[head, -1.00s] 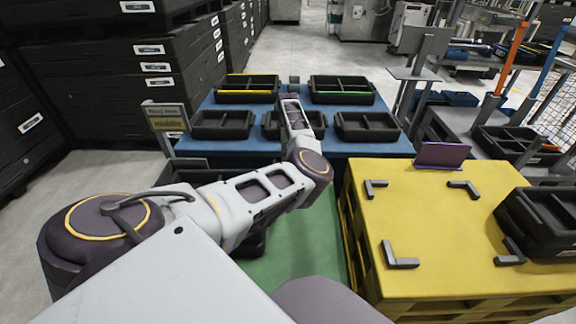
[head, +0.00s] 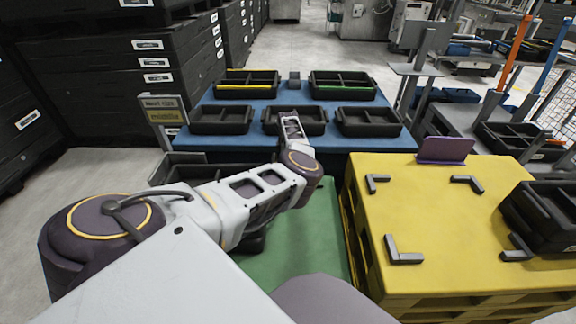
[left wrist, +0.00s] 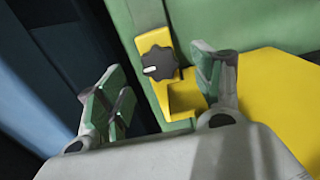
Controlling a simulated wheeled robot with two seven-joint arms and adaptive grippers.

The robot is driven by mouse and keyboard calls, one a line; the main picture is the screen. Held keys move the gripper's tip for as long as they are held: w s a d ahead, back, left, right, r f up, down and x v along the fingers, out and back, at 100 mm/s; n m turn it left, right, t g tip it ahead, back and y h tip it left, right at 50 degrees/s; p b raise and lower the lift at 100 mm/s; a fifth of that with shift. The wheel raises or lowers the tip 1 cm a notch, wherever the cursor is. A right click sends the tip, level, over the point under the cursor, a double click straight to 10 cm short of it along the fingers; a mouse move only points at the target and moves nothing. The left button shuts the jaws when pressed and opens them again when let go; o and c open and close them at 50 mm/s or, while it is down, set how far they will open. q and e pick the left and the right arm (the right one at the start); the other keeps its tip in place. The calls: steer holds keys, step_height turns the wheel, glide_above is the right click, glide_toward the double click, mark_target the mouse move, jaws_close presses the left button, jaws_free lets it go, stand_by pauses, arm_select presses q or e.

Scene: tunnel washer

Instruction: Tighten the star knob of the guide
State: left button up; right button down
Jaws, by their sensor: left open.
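The star knob (left wrist: 157,64) is black with a light mark on its face. It sits on the yellow guide (left wrist: 186,97) in the left wrist view. My left gripper (left wrist: 160,95) is open and empty, its green-padded fingers spread to either side in the lower part of that view. The knob lies beyond the fingertips, between them in the picture and nearer the right finger; I see no contact. In the head view my left forearm covers part of the green surface, and the knob and the left fingers are hidden there. My right gripper is in neither view.
A blue table (head: 220,145) with several black trays stands ahead. A yellow platform (head: 440,215) with grey corner brackets and a black tray (head: 545,215) is at the right. Green surface (head: 305,250) lies below my arm. Dark stacked crates (head: 130,70) stand at the left.

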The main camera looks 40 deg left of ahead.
arm_select(q)
step_height(320, 180, down, 2)
steer(key=shift+f+b, duration=0.1)
steer(key=shift+b, duration=0.2)
steer(key=shift+f, duration=0.5)
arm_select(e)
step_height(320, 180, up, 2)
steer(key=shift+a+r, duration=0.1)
arm_select(q)
steer(key=c, duration=1)
